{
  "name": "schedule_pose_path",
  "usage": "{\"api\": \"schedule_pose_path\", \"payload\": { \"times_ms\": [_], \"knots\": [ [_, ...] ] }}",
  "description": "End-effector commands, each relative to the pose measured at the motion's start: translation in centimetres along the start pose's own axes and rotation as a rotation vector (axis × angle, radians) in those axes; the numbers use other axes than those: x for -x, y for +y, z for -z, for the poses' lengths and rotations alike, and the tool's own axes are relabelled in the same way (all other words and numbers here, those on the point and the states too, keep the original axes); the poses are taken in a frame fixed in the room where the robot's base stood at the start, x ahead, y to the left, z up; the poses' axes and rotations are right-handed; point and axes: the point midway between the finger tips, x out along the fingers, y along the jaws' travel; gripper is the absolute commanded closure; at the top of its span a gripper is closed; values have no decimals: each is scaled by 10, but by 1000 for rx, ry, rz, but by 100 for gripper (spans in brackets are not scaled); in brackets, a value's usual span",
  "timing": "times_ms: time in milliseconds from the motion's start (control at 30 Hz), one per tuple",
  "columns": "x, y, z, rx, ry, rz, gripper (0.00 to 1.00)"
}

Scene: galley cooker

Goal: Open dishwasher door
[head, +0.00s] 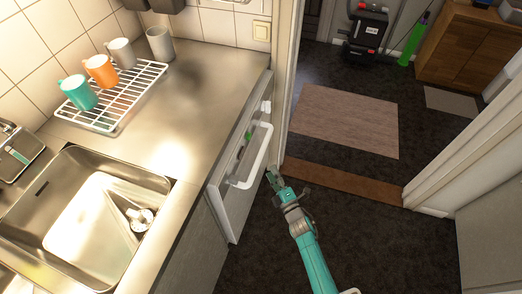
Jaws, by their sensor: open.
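The dishwasher door (228,203) is a pale front panel under the steel counter, in the middle of the head view. My gripper (272,176) is at the end of my teal arm, just right of the handle's lower end in the picture. It is open and seems empty. I cannot tell whether a fingertip touches the handle. The jaws are small and dark here.
The steel counter (205,85) holds a white rack (125,92) with several mugs. A sink (75,225) is at the lower left. A doorway stands to the right, with a brown threshold (345,183) and a beige mat (345,120). The dark floor before the dishwasher is clear.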

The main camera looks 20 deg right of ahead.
Motion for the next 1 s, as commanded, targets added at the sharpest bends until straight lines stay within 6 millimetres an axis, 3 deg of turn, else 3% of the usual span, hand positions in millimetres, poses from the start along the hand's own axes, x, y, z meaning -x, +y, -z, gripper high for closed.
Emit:
{"api": "schedule_pose_path", "payload": {
  "times_ms": [500, 700, 1000],
  "knots": [
    [-82, 0, 1, -2, 1, 0, 50],
    [-97, 0, 0, -3, 0, 1, 50],
    [-100, 0, 0, -2, 0, 1, 50]
  ]
}}
